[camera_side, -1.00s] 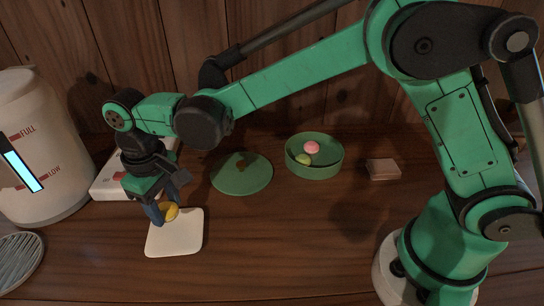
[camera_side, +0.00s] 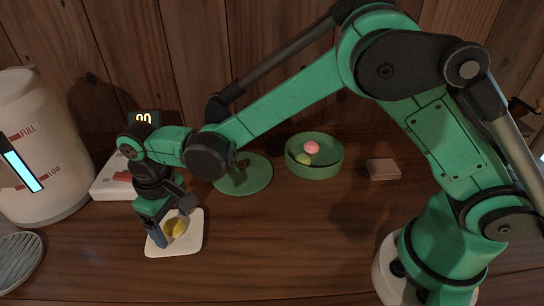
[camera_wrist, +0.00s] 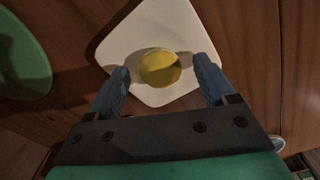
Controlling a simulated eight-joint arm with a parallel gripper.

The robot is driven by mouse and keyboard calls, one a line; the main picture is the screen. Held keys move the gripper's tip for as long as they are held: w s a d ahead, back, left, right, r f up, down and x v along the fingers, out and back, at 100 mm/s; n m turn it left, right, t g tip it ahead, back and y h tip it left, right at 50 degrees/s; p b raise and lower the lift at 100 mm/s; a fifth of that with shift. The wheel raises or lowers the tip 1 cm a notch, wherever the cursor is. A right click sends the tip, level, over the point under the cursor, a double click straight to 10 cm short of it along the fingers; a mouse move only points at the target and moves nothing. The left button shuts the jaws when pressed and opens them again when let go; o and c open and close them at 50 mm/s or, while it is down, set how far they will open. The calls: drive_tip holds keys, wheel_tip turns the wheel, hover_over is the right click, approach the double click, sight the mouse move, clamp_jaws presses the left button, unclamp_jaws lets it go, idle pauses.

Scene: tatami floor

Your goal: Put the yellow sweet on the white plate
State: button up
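The yellow sweet (camera_side: 175,230) is on the white plate (camera_side: 190,246), a square one with rounded corners. My gripper (camera_side: 169,233) is low over the plate, with its fingers on either side of the sweet. In the wrist view the yellow sweet (camera_wrist: 160,68) lies on the white plate (camera_wrist: 150,28) between the two blue fingers of my gripper (camera_wrist: 165,85). The fingers are spread, with a gap on each side of the sweet. My gripper hides part of the plate in the side view.
A green round box (camera_side: 325,168) holds a pink sweet (camera_side: 311,147) and a green sweet (camera_side: 302,159). A green disc (camera_side: 250,183) lies left of it. A small pinkish block (camera_side: 383,169) is at right. A white tank (camera_side: 45,165) and a white device (camera_side: 112,182) stand at left.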

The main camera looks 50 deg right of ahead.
sight(173, 224)
drive_tip(key=shift+r, duration=0.1)
wheel_tip(173, 224, up, 12)
drive_tip(key=s+d+m+t, duration=0.2)
drive_tip(key=s+d+t, duration=0.1)
drive_tip(key=d, duration=0.7)
drive_tip(key=s+d+m+t, duration=0.2)
drive_tip(key=s+d+t, duration=0.2)
drive_tip(key=d, duration=0.6)
drive_tip(key=shift+s+m, duration=0.3)
drive_tip(key=shift+s, duration=0.9)
